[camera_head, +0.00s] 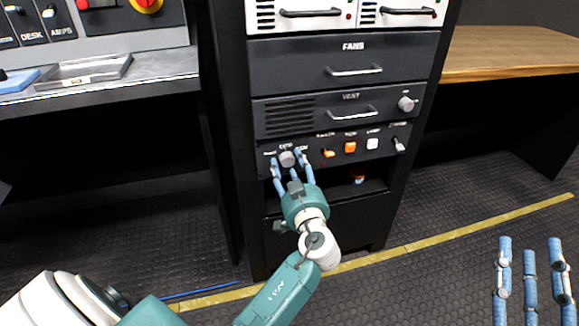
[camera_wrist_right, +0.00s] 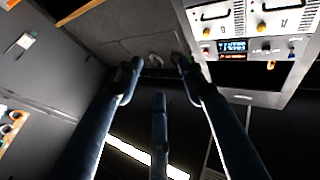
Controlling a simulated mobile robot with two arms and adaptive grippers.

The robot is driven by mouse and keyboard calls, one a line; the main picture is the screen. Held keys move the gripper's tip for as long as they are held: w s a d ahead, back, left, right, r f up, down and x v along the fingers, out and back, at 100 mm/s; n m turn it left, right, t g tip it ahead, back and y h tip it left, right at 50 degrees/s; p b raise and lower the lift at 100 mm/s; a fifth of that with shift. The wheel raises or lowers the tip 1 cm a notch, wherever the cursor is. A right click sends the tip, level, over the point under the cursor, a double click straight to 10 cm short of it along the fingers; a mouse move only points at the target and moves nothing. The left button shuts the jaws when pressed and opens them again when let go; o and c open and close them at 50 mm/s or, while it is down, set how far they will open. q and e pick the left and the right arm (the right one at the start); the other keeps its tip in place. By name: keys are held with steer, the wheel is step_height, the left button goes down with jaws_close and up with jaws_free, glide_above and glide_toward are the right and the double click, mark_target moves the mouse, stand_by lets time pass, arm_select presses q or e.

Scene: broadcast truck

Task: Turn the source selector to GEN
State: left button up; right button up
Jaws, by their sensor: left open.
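A round grey knob (camera_head: 287,159) sits at the left end of the lowest control panel (camera_head: 330,152) on the black rack. Small labels stand around it, too small to read, so I cannot tell which one it points at. My left gripper (camera_head: 286,165) is open, with its blue fingers at the panel around the knob; I cannot tell whether they touch it. My right gripper (camera_head: 531,247) is at the lower right, away from the rack. Its fingers also show in the right wrist view (camera_wrist_right: 157,75), spread with nothing between them.
The same panel carries an orange switch (camera_head: 328,153), an orange button (camera_head: 350,147), a white button (camera_head: 372,144) and a toggle (camera_head: 398,144). Above are the VENT panel (camera_head: 290,118) and FANS drawer (camera_head: 300,66). A grey desk (camera_head: 170,68) is left, a wooden one (camera_head: 510,50) right.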

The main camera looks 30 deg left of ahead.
arm_select(q)
steer(key=shift+w+a, duration=0.15)
steer(key=shift+c, duration=0.3)
steer(key=c, duration=1.1)
